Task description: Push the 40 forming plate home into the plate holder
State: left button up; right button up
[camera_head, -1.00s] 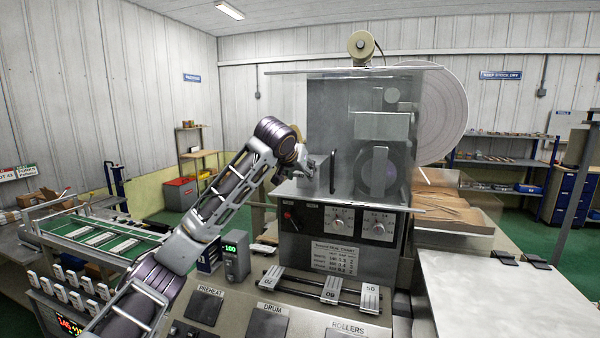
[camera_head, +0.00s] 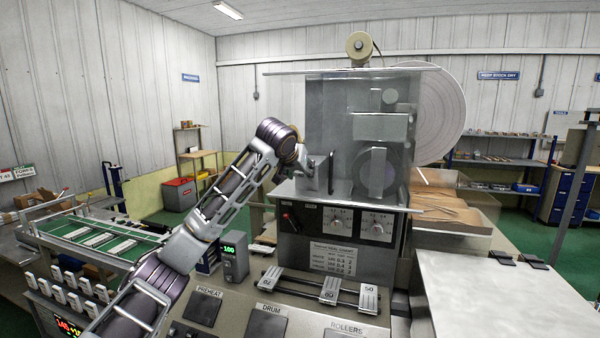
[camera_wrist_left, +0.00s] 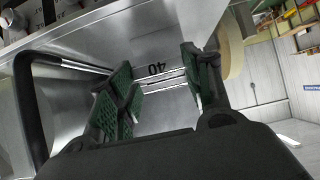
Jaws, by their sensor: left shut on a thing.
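My left gripper (camera_head: 308,163) is at the left side of the clear-fronted machine housing in the head view. The gripper is shut on this plate, though the exact contact is hard to see. The plate holder cannot be told apart from the surrounding metal, so how deep the plate sits is unclear. In the head view the plate is not distinct. My right gripper is out of view.
A black handle (camera_wrist_left: 32,100) stands close left of the fingers in the wrist view. The control panel (camera_head: 335,224) is below the housing, with spare numbered plates on a rack (camera_head: 315,288) in front. A paper roll (camera_head: 440,115) is behind.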

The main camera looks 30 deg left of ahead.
pick_arm(q)
jog(key=shift+w, duration=0.1)
jog(key=o, duration=1.2)
jog(key=v, duration=1.2)
jog(key=shift+f, duration=0.1)
dwell(0.3)
